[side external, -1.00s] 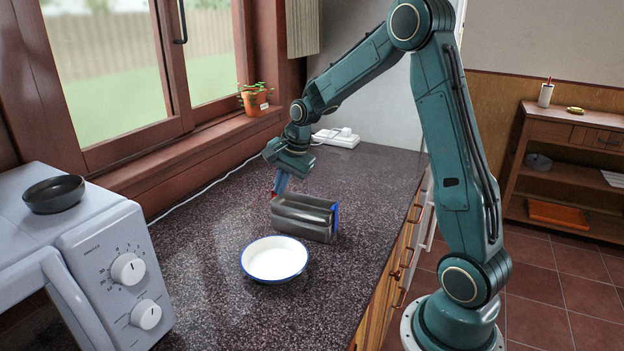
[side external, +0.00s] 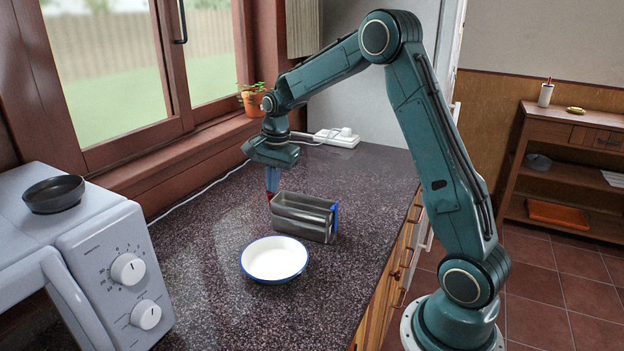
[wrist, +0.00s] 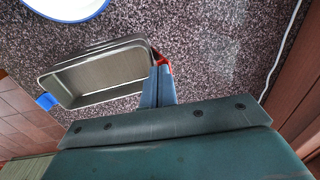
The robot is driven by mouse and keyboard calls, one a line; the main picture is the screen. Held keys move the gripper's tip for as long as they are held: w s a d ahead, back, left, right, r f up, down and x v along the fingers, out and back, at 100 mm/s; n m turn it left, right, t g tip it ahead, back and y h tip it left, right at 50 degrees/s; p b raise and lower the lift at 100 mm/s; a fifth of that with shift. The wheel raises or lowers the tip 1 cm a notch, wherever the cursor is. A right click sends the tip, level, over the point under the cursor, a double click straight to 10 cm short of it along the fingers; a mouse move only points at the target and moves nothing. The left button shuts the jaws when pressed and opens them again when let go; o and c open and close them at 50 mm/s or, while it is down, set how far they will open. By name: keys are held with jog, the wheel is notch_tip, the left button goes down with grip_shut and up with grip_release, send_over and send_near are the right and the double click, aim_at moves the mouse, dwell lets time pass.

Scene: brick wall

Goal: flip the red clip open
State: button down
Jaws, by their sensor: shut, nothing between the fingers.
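A grey metal box (side external: 303,216) stands on the counter, and it also shows from above in the wrist view (wrist: 95,72). The red clip (wrist: 164,66) is at the box end beside my fingers; it shows as a small red piece in the side view (side external: 268,197). My fingers hide part of it, so its exact angle is unclear. A blue clip (wrist: 47,101) is at the opposite end, also seen in the side view (side external: 336,214). My gripper (side external: 271,191) is shut and empty, pointing down, its blue fingertips (wrist: 161,68) at the red clip, seemingly touching it.
A white bowl with a blue rim (side external: 274,259) stands in front of the box. A microwave (side external: 85,265) with a dark dish (side external: 54,194) on it is at the left. A white power strip (side external: 337,138) and plant pot (side external: 254,102) are behind. Counter left of the box is clear.

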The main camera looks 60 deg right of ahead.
jog(key=w+g, duration=0.1)
jog(key=w, duration=0.1)
jog(key=w+f+g, duration=0.1)
jog(key=w, duration=0.1)
jog(key=shift+w+a+f+g, duration=0.1)
jog(key=shift+w+a+g, duration=0.05)
jog(key=shift+w+g, duration=0.25)
jog(key=shift+s, duration=0.25)
jog(key=shift+s+f, duration=0.2)
jog(key=shift+s, duration=0.4)
dwell(0.4)
